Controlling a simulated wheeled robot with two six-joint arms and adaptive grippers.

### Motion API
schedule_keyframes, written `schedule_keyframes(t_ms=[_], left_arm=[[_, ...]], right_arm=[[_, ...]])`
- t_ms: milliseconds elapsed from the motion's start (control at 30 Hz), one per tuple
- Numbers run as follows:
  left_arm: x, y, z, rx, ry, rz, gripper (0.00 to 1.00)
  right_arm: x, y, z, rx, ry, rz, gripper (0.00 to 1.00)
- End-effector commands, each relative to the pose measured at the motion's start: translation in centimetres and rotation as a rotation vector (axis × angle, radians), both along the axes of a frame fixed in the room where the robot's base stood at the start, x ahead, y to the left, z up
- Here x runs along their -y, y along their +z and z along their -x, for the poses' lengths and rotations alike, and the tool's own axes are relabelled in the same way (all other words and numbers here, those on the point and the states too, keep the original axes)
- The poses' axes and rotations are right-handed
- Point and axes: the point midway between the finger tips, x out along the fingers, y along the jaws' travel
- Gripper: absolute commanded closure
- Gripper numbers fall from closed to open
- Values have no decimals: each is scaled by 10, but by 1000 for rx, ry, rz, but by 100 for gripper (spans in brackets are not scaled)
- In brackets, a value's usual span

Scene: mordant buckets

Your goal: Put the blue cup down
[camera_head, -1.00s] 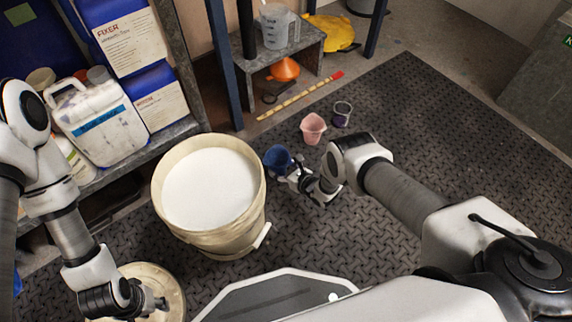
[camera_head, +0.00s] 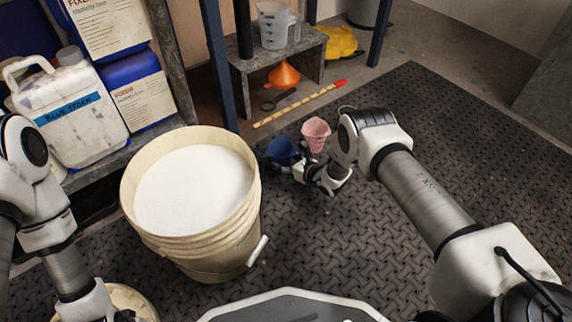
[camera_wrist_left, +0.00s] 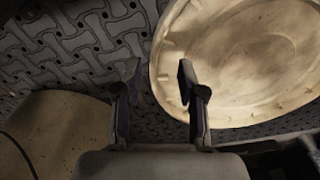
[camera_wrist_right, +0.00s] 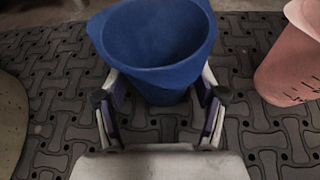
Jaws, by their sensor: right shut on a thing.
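The blue cup (camera_head: 282,151) is upright beside the white-filled bucket, near the mat's far left part. My right gripper (camera_head: 300,168) is shut on it. In the right wrist view the blue cup (camera_wrist_right: 155,45) stands between the two fingers (camera_wrist_right: 160,97), its open top facing the camera and its inside looking empty. I cannot tell whether its base touches the mat. My left gripper (camera_wrist_left: 158,75) is open and empty over the round cream lid in the left wrist view. In the head view it is mostly cut off at the lower left.
A pink cup (camera_head: 316,133) stands just right of the blue cup. The large cream bucket (camera_head: 190,245) of white stuff is to its left. The dark textured mat (camera_head: 330,240) is clear in front. A cream lid (camera_wrist_left: 235,110) lies under my left gripper. A yellow stick (camera_head: 290,107) lies behind.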

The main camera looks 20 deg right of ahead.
Motion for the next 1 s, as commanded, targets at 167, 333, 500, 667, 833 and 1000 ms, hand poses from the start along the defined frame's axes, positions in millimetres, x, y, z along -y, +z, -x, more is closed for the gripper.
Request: schedule_keyframes(t_ms=[167,333,500,667,833,1000], left_arm=[[0,1,0,-1,0,0,60],[0,1,1,-1,0,0,60],[0,1,1,-2,0,0,60],[0,7,1,-4,1,1,60],[1,39,9,-25,11,5,60],[1,84,19,-52,21,10,60]], right_arm=[[0,-3,0,0,0,0,26],[0,-2,0,0,0,0,5],[0,-2,0,0,0,0,5],[2,5,4,-1,0,0,5],[16,24,32,-4,-2,1,5],[29,41,63,-2,-1,0,5]])
